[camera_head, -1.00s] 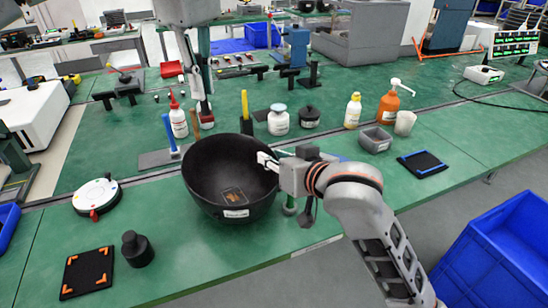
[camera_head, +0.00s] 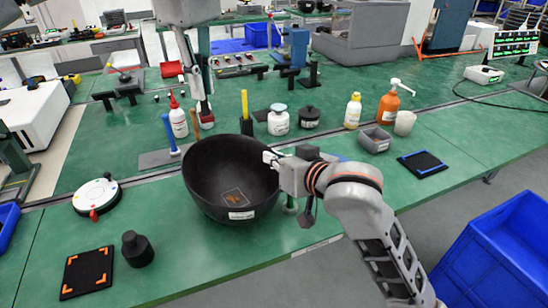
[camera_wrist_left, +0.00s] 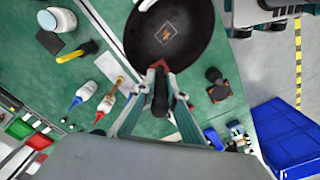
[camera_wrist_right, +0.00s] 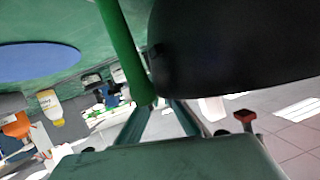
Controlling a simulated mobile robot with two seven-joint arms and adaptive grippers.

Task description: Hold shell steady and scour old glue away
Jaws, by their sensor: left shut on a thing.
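The shell (camera_head: 212,205) is a wide black bowl at the bench's front edge. Inside it is a pale-outlined patch with orange marks (camera_head: 234,197), also in the left wrist view (camera_wrist_left: 167,34). My left gripper (camera_head: 203,90) hangs beyond the shell. In the left wrist view it is shut on a dark-handled tool (camera_wrist_left: 160,97) with a reddish head; the head overlaps the shell's rim, and contact is unclear. My right gripper (camera_head: 270,158) is at the shell's right rim. In the right wrist view its fingertips (camera_wrist_right: 164,103) are by the shell's dark wall (camera_wrist_right: 235,45); their grip is unclear.
A round white dish (camera_head: 96,196), black pad (camera_head: 88,272) and dark knob (camera_head: 137,250) sit left.

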